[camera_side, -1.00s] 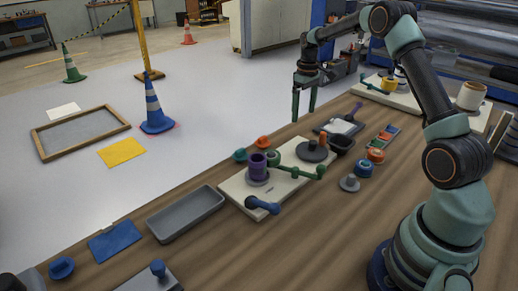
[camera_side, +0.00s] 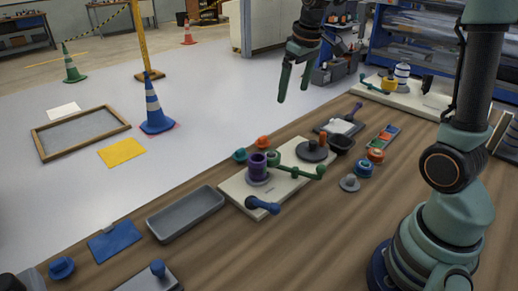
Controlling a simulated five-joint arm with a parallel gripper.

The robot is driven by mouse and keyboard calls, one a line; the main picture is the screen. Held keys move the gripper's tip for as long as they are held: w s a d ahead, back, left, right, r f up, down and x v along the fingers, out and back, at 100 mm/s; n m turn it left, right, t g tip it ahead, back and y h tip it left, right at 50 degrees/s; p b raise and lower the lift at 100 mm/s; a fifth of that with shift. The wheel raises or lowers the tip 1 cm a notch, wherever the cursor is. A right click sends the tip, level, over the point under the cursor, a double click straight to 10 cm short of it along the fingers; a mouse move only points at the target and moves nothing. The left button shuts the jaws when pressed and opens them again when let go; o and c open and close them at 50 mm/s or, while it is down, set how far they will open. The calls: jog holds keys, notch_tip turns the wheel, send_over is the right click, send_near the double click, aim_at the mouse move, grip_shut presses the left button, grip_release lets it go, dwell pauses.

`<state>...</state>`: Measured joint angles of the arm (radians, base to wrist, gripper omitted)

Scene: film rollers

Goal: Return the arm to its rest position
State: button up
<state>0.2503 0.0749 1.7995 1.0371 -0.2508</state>
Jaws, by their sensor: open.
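My gripper (camera_side: 293,98) is at the upper middle, high beyond the far edge of the wooden table (camera_side: 290,240). Its two fingers point down, stand apart and hold nothing. My arm rises from the right side of the table and its upper part runs out of the top of the picture. Below the gripper, a cream board (camera_side: 236,191) lies on the table with a purple roller (camera_side: 258,167), a green lever (camera_side: 300,172) and a blue-handled lever (camera_side: 262,205). The gripper is clear of all of these.
A second board (camera_side: 425,103) with a yellow roller (camera_side: 388,84) and a white roller (camera_side: 402,72) is at the back right. A grey tray (camera_side: 185,214) lies front left. Small coloured parts sit around the middle board. Cones (camera_side: 153,105) stand on the floor.

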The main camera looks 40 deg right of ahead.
jog(key=s+a+t, duration=0.3)
jog(key=s+a, duration=0.7)
jog(key=s, duration=0.3)
jog(key=shift+a+r+y, duration=0.3)
jog(key=shift+w, duration=0.1)
